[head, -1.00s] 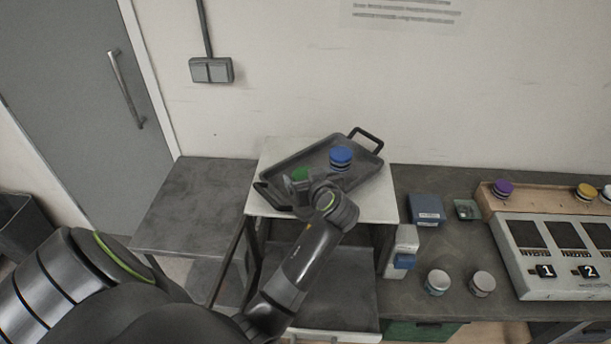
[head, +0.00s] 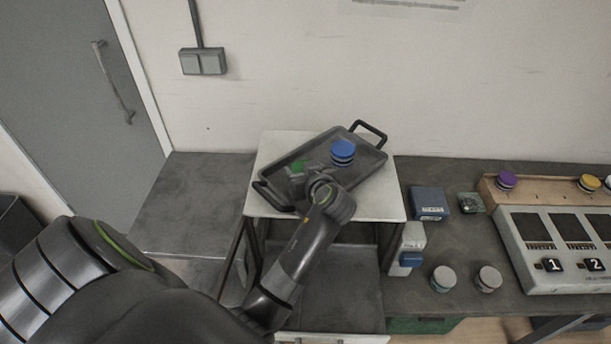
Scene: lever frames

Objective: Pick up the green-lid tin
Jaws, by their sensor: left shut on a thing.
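The green-lid tin (head: 298,166) is in the grey tray, toward its left half. Only a patch of its green lid shows; my left gripper and wrist hide the rest. My left gripper (head: 297,174) reaches in from the front and is shut on the tin. I cannot tell whether the tin is touching the tray floor. My right gripper is not in view.
The grey tray (head: 357,178), with raised black handles, sits on a white-topped stand. A blue-lid tin (head: 342,152) stands in it, right of my gripper. On the right bench are a blue box (head: 429,202), two grey-lid tins (head: 442,278) and a numbered panel (head: 556,245).

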